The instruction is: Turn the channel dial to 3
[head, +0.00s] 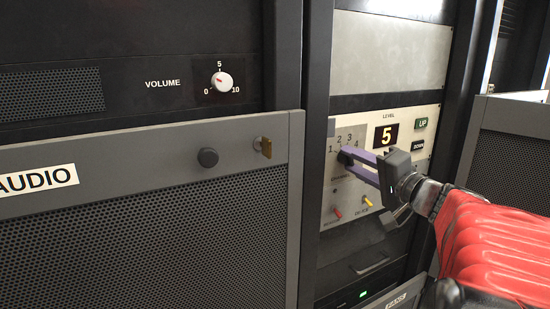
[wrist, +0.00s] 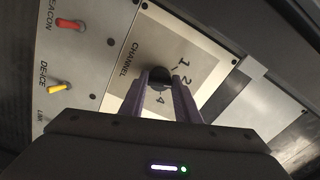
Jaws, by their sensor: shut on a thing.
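The channel dial is a small black round knob (head: 344,158) on a pale plate with the numbers 1 to 4 around its upper side. In the wrist view the dial (wrist: 159,74) sits between the two purple fingertips, by the word CHANNEL. My gripper (head: 349,161) is shut on the dial, reaching it from the right. The fingers (wrist: 160,88) also show in the wrist view and hide part of the number plate. Which number the dial points to cannot be made out.
Right of the dial, a level display (head: 386,135) reads 5, beside an UP button (head: 419,124) and a DOWN button (head: 417,146). Below are a red switch (head: 337,213) and a yellow switch (head: 367,202). A volume knob (head: 222,81) is on the left rack.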

